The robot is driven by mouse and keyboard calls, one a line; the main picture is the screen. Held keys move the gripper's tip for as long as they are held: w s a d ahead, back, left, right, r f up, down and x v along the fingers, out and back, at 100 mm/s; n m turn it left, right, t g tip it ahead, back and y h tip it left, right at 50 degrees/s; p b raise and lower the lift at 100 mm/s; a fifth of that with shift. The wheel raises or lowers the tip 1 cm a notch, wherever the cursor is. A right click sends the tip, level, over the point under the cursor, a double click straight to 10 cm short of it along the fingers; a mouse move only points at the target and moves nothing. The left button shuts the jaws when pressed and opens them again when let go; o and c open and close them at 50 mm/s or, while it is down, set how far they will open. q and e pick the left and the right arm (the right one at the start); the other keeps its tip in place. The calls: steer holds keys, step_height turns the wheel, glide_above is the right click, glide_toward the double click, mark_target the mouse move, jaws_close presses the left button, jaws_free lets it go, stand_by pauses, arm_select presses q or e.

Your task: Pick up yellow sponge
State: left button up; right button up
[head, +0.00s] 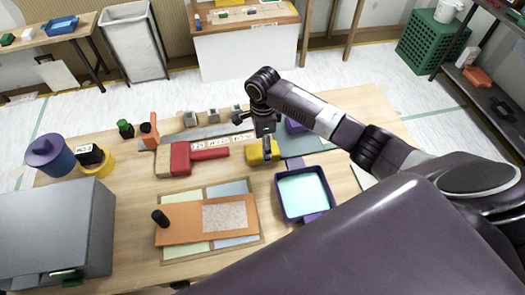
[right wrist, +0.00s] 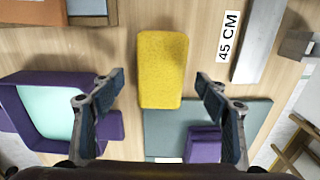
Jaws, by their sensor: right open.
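The yellow sponge (head: 255,154) lies on the wooden table, partly hidden behind my right gripper (head: 266,150) in the head view. In the right wrist view the sponge (right wrist: 162,70) is a rounded block between and ahead of the two open fingers (right wrist: 160,84). The fingers are on either side of it with gaps, not touching it. Its near end lies by or over the edge of a grey-green flat board (right wrist: 190,122). My left gripper is not in view.
A purple tray (head: 290,218) with a pale inside stands near the sponge. A red block (head: 181,158), an orange board (head: 180,232) and a steel ruler (head: 205,133) lie to the left. A purple block (right wrist: 203,145) is on the grey-green board.

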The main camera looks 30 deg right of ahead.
step_height(320, 180, down, 3)
steer(key=shift+r, duration=0.1)
steer(key=shift+f, duration=0.35)
steer(key=shift+c, duration=0.2)
steer(key=c, duration=0.5)
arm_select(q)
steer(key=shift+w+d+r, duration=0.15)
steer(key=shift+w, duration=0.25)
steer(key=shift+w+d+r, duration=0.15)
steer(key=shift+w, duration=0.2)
arm_select(e)
steer(key=c, duration=0.6)
steer(key=shift+r, duration=0.1)
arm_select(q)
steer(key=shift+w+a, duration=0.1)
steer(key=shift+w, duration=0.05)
arm_select(e)
step_height(320, 180, up, 20)
